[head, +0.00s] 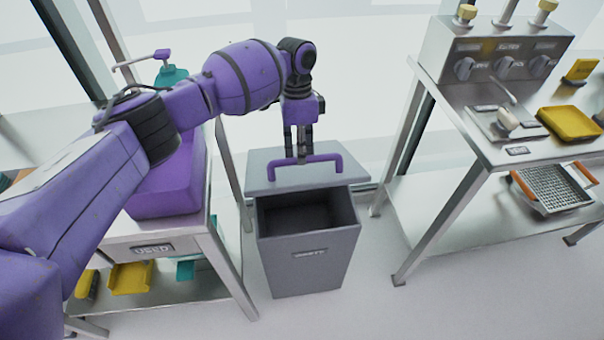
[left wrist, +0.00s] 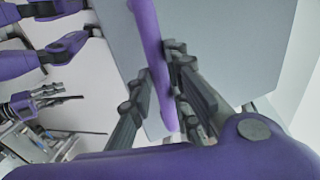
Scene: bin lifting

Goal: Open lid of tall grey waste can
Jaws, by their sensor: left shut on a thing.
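The tall grey waste can (head: 310,262) stands on the floor between two metal tables. Its front part is uncovered and shows a dark, empty-looking inside. The grey lid (head: 350,155) is at the back of the can's top, with a purple handle (head: 325,160) at its front edge. My left gripper (head: 301,157) reaches down from above and is shut on the handle. In the left wrist view the handle (left wrist: 150,50) runs between the two fingers (left wrist: 163,95), with the grey lid (left wrist: 225,50) behind. My right gripper does not show in the head view; a dark gripper (left wrist: 45,98) shows at the left in the left wrist view.
A metal table (head: 205,225) with a purple bin (head: 170,185) stands close left of the can. A second table (head: 425,215) stands to the right, with a knobbed appliance (head: 500,60) and a yellow tray (head: 568,123). The floor before the can is clear.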

